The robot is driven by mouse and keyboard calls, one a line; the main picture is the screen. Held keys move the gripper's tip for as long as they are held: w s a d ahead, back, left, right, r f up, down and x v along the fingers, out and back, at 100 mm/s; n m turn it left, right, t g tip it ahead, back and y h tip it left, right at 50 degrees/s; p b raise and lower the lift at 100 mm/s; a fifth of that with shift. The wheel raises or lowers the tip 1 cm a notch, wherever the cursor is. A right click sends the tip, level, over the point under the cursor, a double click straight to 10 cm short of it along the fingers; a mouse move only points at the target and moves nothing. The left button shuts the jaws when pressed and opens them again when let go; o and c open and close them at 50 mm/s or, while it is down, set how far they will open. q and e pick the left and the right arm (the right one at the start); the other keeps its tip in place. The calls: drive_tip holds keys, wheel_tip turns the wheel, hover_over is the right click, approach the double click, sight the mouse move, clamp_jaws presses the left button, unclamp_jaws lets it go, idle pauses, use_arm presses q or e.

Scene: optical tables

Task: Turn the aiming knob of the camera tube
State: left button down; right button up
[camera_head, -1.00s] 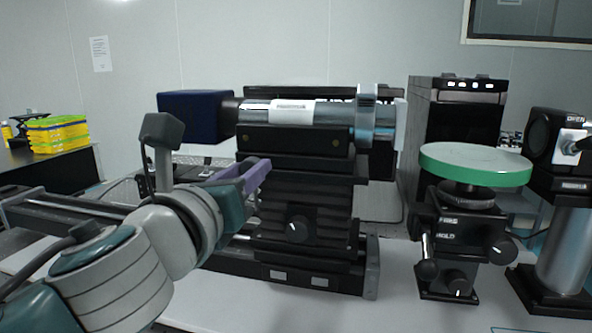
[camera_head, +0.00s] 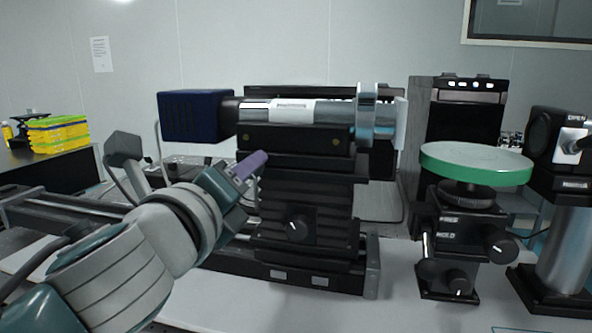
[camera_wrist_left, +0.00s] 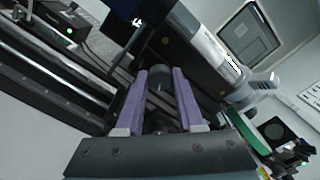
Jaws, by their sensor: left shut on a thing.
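The camera tube is a silver cylinder (camera_head: 320,111) with a dark blue box (camera_head: 190,116) on its left end. It lies level on a black stepped mount (camera_head: 300,185). My left gripper (camera_head: 251,165) is at the mount's left side, just under the tube. In the left wrist view its two purple fingers (camera_wrist_left: 160,76) are closed on a dark round knob (camera_wrist_left: 160,84), which looks to be the aiming knob. In the head view the fingers hide this knob. Another black knob (camera_head: 299,229) with a white mark is on the mount's front, untouched. My right gripper is not in view.
A green-rimmed round platform (camera_head: 476,166) on a black stage with knobs stands to the right. A black device on a silver post (camera_head: 565,245) is at the far right. A dark rail (camera_head: 70,212) runs left of the mount. The white tabletop in front is clear.

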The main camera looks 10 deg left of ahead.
use_arm(q)
drive_tip(key=shift+n, duration=0.8)
drive_tip(key=c, duration=0.5)
unclamp_jaws()
drive_tip(key=s, duration=1)
drive_tip(key=shift+a, duration=0.2)
